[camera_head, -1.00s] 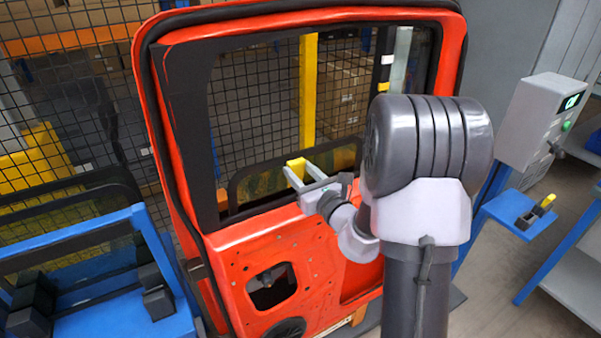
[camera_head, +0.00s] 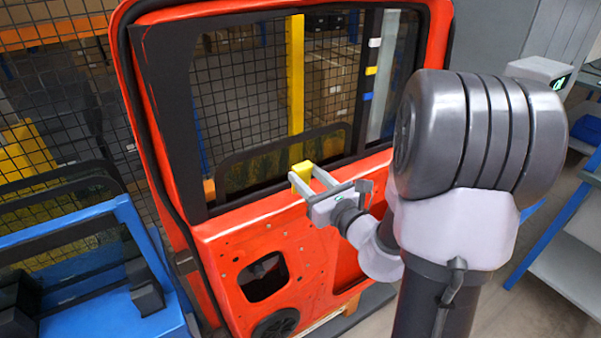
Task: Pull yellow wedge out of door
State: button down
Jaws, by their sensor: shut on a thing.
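The red door (camera_head: 225,262) stands upright in front of me, with a black-framed window opening. The yellow wedge (camera_head: 302,167) is at the lower edge of the window opening, near its middle. My gripper (camera_head: 303,180) reaches in from the right, and its two fingers are shut on the wedge. The wedge's lower part is hidden by the fingers, and I cannot tell whether it still touches the door.
A blue rack (camera_head: 120,290) with black blocks and a dark-framed pane stands at the left. A wire mesh fence (camera_head: 60,110) runs behind the door. A grey control box (camera_head: 540,70) is at the right, partly covered by my arm.

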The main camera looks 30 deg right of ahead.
jog(key=shift+s+f+b, duration=0.15)
jog(key=shift+s+b, duration=1.1)
jog(key=shift+b, duration=1.95)
jog(key=shift+s, duration=0.1)
jog(key=shift+r, duration=0.2)
jog(key=shift+d, duration=0.15)
